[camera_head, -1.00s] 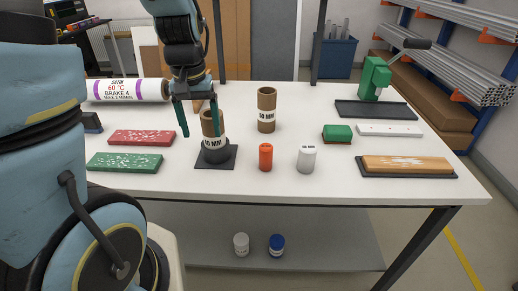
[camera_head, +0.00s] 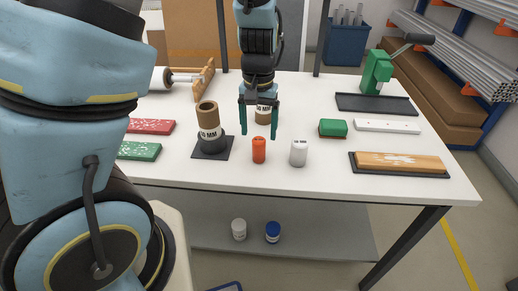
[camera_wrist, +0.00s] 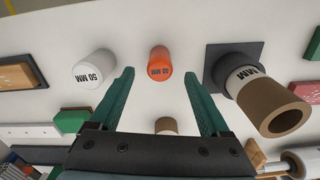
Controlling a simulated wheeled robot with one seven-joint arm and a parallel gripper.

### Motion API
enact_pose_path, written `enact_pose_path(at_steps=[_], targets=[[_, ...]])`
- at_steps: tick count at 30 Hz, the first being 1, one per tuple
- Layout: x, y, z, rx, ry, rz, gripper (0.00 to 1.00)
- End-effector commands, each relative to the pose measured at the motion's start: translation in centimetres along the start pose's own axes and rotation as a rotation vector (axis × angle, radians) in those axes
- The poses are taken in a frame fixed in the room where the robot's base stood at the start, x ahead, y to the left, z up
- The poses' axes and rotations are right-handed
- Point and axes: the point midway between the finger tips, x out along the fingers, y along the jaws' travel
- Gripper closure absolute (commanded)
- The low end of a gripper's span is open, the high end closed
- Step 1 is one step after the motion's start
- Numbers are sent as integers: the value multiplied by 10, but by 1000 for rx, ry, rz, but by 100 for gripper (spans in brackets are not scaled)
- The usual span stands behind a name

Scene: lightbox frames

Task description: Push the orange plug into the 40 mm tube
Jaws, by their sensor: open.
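The orange plug (camera_head: 259,150) stands upright on the white table. In the wrist view the plug (camera_wrist: 158,60) lies ahead, between the lines of my fingertips. My gripper (camera_head: 259,132) is open and empty, pointing down just above and behind the plug; its fingers also show in the wrist view (camera_wrist: 159,75). A brown tube (camera_head: 208,118) with a white label stands upright in a black square-based holder (camera_head: 225,151), left of the plug. Its label number is not clearly readable. A second brown tube (camera_head: 263,115) stands behind my gripper, partly hidden by it.
A white plug (camera_head: 298,153) marked 50 MM in the wrist view stands close to the right of the orange plug. A green block (camera_head: 333,128), a white strip and an orange-topped board (camera_head: 400,161) lie farther right. Red and green boards lie at left.

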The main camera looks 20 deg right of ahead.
Motion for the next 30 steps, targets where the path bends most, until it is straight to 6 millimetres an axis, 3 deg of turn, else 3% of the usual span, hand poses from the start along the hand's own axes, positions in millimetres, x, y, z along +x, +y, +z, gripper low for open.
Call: enact_pose_path(at_steps=[12, 20, 30], targets=[[47, 1, 0, 0, -4, 0, 20], [50, 1, -1, 0, 0, 1, 20], [49, 1, 0, 0, -1, 1, 57]])
